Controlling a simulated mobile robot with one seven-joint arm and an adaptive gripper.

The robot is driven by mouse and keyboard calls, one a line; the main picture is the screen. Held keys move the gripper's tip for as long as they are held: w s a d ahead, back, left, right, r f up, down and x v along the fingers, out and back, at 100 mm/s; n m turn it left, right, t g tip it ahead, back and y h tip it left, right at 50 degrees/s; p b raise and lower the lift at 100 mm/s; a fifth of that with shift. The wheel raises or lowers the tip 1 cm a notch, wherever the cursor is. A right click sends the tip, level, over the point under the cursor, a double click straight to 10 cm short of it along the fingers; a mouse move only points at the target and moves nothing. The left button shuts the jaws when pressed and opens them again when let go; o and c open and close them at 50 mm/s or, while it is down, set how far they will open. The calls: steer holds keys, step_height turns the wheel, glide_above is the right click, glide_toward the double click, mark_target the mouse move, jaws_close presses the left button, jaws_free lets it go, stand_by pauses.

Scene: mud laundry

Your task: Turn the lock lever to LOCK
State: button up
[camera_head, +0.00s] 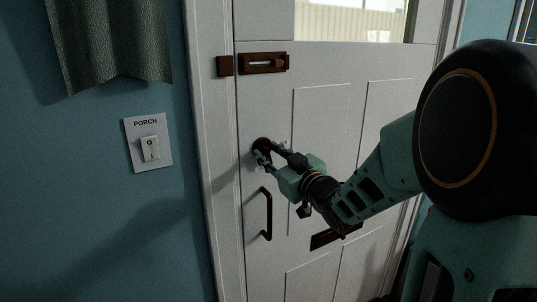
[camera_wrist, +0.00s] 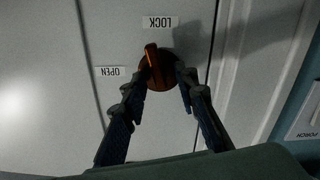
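The lock lever (camera_wrist: 153,57) is an orange-brown bar on a round dark plate on the white door. In the wrist view its upper end points up toward the LOCK label (camera_wrist: 160,22), slightly to its left. The OPEN label (camera_wrist: 110,72) is at the left; both labels appear upside down. My gripper (camera_wrist: 161,72) has its two fingers spread on either side of the lever, near the round plate's edges, with gaps beside the bar. Whether a fingertip touches the plate is unclear. In the head view my gripper (camera_head: 264,153) is at the lock and hides most of the lever.
A brown slide bolt (camera_head: 262,63) is above the lock on the door (camera_head: 320,70). A dark pull handle (camera_head: 267,213) is just below my gripper, and a dark mail slot (camera_head: 325,240) is lower right. A PORCH switch (camera_head: 149,149) and hanging green cloth (camera_head: 110,40) are left.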

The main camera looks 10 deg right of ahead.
jaws_close()
steer(key=shift+a+r+m+p, duration=0.1)
steer(key=shift+m+p, duration=0.85)
steer(key=shift+m, duration=0.65)
steer(key=shift+o, duration=0.3)
jaws_free()
